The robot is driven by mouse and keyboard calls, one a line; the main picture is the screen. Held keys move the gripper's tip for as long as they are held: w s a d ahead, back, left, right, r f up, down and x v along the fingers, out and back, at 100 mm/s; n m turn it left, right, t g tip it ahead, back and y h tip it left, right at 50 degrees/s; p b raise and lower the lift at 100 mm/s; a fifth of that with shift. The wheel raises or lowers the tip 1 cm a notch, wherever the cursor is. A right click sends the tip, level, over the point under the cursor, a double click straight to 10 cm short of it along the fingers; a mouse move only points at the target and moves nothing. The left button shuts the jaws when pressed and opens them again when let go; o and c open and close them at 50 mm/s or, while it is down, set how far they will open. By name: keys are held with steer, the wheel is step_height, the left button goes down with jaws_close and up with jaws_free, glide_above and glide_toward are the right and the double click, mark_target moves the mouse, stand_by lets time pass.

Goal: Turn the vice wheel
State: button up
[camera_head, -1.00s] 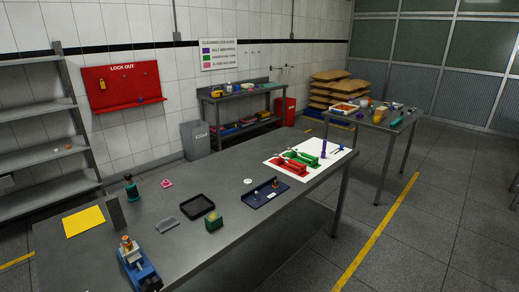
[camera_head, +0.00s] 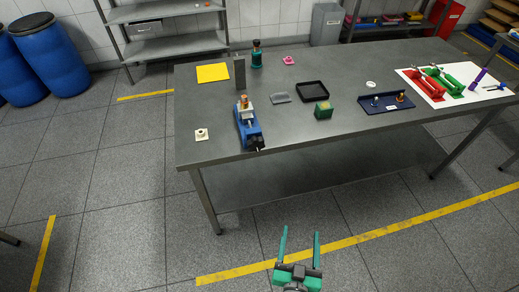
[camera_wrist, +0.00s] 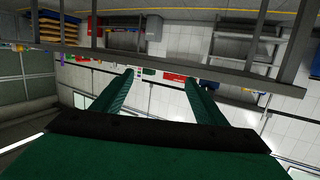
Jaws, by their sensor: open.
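A blue vice (camera_head: 249,125) stands at the near left edge of the grey table (camera_head: 300,145) in the head view. A copper-coloured piece (camera_head: 243,101) shows at its top. A dark part (camera_head: 257,143) sits at its near end; I cannot tell clearly if this is the wheel. My gripper (camera_head: 300,232) has two green fingers, spread apart and empty. It is in front of the table, below and to the right of the vice in the picture, and touches nothing. The wrist view also shows my gripper (camera_wrist: 160,80) open, with no vice visible.
Red (camera_head: 424,84) and green (camera_head: 443,82) tools lie at the right. Floor before the table is clear.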

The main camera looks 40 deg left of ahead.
steer(key=w+a+r+n+y, duration=0.2)
steer(key=w+a+y, duration=0.1)
steer(key=w+a, duration=0.3)
steer(key=n+g+y, duration=0.2)
steer(key=g+y, duration=0.1)
steer(key=y, duration=0.1)
glide_toward(257, 147)
steer(key=x, duration=0.7)
steer(key=shift+a+r, duration=0.1)
steer(key=shift+a, duration=0.25)
steer(key=shift+w+a, duration=0.25)
steer(key=shift+w, duration=0.2)
steer(key=shift+c, duration=0.2)
